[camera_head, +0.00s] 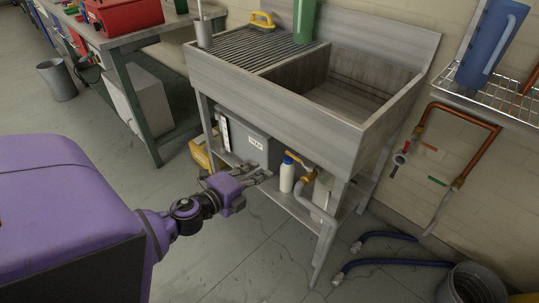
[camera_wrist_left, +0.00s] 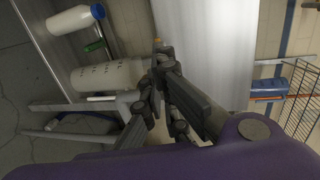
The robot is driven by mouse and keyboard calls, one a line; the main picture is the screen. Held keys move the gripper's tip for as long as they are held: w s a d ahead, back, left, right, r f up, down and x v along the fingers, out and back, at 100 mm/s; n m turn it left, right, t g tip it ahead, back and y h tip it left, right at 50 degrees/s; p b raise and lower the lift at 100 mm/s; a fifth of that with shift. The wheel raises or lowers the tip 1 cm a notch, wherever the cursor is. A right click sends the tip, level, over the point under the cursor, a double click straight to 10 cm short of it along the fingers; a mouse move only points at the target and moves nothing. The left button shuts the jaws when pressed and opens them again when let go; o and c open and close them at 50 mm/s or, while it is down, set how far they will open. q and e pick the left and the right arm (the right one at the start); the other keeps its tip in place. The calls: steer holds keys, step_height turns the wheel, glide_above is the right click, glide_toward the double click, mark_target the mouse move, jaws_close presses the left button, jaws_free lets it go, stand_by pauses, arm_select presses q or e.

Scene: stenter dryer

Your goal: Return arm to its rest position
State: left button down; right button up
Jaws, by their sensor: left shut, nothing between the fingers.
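My left gripper (camera_head: 262,176) reaches out from my purple arm in front of the sink's lower shelf. Its dark fingers are shut and hold nothing. In the left wrist view the closed fingers (camera_wrist_left: 160,62) fill the middle of the picture. Near the fingertips in the head view are a grey box (camera_head: 252,142) and a white bottle with a blue cap (camera_head: 287,176), both on the lower shelf. I cannot tell from the pictures whether the fingers touch anything. My right gripper is not in view.
The grey sink unit (camera_head: 270,90) stands over the gripper, with a pipe (camera_head: 325,240) and leg beside it. Blue hoses (camera_head: 390,264) and a bucket (camera_head: 470,284) are at the lower right. A workbench (camera_head: 135,42) stands at the upper left. Floor left of the sink is mostly clear.

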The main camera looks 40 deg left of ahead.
arm_select(q)
steer(key=shift+s+r, duration=0.15)
steer(key=shift+s, duration=0.7)
